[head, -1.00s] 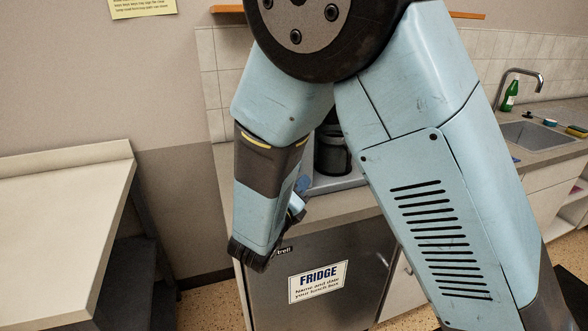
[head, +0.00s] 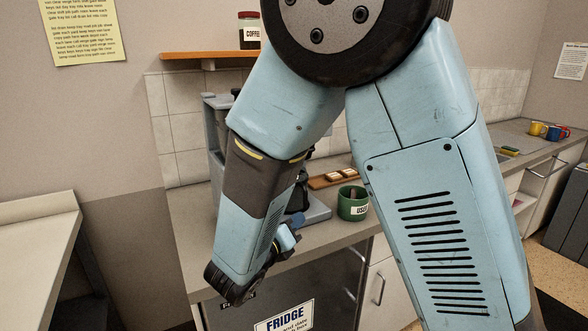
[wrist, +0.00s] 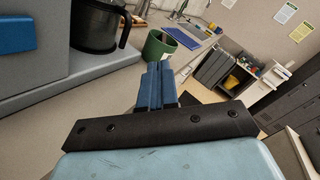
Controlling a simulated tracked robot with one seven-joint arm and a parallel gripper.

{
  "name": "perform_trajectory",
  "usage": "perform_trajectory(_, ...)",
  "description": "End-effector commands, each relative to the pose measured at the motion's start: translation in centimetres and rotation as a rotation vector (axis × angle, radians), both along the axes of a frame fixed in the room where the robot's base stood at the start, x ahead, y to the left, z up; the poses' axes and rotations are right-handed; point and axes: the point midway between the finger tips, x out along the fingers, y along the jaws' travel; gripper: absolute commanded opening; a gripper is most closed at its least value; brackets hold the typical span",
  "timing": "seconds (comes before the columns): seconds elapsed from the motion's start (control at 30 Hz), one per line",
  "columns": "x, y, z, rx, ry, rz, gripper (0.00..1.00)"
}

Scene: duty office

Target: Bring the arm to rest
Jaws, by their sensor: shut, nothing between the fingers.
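My arm hangs folded in front of the counter in the head view. My gripper (head: 293,224) points to the right there, partly hidden by my own wrist. In the wrist view its blue fingers (wrist: 157,87) are together with nothing between them. The gripper is near the grey coffee machine (head: 222,150), which my arm partly hides. The machine's dark carafe (wrist: 97,25) is up and left of the fingers in the wrist view. A green tub (head: 353,202) labelled "USED" stands on the counter; it also shows just beyond the fingers in the wrist view (wrist: 159,47).
The counter (head: 325,232) runs above the fridge (head: 335,280). A small wooden tray (head: 333,178) lies behind the tub. A shelf (head: 205,54) with a coffee jar (head: 249,30) is above. A pale table (head: 38,230) stands at left. Mugs (head: 552,131) stand far right.

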Motion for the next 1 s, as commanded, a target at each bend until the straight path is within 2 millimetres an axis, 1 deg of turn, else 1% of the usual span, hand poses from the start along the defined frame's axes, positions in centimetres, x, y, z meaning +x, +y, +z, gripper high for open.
perform_trajectory(0.03,0.4,-2.4,0.9,0.078,-0.002,-0.075,0.0)
perform_trajectory(0.07,0.5,-3.8,1.2,0.126,-0.002,-0.119,0.0)
perform_trajectory(0.1,0.5,-5.5,1.6,0.188,-0.004,-0.179,0.0)
perform_trajectory(0.17,0.3,-8.0,2.1,0.284,-0.011,-0.265,0.0)
perform_trajectory(0.2,0.1,-9.6,2.4,0.347,-0.017,-0.324,0.0)
perform_trajectory(0.3,-0.6,-13.3,3.1,0.506,-0.043,-0.47,0.0)
perform_trajectory(0.4,-1.7,-16.6,3.7,0.666,-0.081,-0.612,0.0)
perform_trajectory(0.5,-3.1,-19.3,4.1,0.826,-0.128,-0.751,0.0)
perform_trajectory(0.6,-4.7,-21.7,4.6,0.986,-0.187,-0.889,0.0)
perform_trajectory(0.7,-6.3,-23.6,5.0,1.145,-0.256,-1.024,0.0)
perform_trajectory(0.83,-8.5,-25.3,5.6,1.353,-0.358,-1.192,0.0)
perform_trajectory(1.0,-11.0,-26.8,6.7,1.623,-0.516,-1.397,0.0)
